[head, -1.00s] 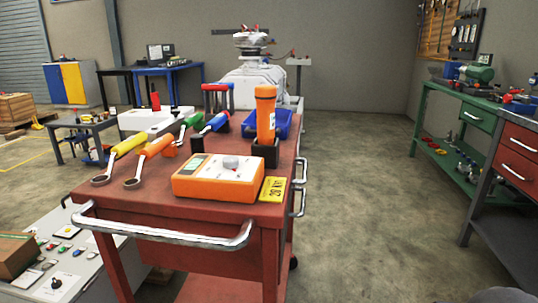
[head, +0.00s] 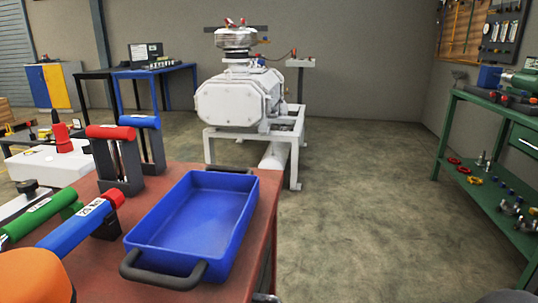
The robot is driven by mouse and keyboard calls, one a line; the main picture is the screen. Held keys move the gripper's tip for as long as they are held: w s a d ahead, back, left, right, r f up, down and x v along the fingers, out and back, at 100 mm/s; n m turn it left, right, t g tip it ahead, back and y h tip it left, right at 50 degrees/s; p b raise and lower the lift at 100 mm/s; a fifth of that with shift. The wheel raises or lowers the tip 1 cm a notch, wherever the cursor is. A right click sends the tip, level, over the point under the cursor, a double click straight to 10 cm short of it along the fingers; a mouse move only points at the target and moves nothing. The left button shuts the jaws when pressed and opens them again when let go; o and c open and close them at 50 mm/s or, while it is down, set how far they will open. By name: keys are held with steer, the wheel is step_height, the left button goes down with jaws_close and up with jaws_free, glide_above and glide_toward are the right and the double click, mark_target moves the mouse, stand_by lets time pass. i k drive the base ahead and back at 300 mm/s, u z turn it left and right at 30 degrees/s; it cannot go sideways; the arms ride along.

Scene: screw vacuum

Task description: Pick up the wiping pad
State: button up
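I cannot make out a wiping pad in the head view. The red cart top (head: 262,200) fills the lower left, with an empty blue tray (head: 195,225) with dark handles on it. My gripper is not recognisable in this view; only dark rounded shapes show at the bottom edge, and I cannot tell what they are.
Left of the tray are a blue-handled tool (head: 75,228), a green-handled tool (head: 40,218) and upright red- and blue-topped handles (head: 112,132). A white vacuum pump (head: 240,98) stands beyond. A green workbench (head: 490,108) is at right. The floor between (head: 365,200) is clear.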

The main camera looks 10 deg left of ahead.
mark_target(43, 137)
steer(key=i, duration=3.45)
steer(key=u, duration=2.85)
steer(key=i, duration=3.6)
steer(key=u, duration=0.25)
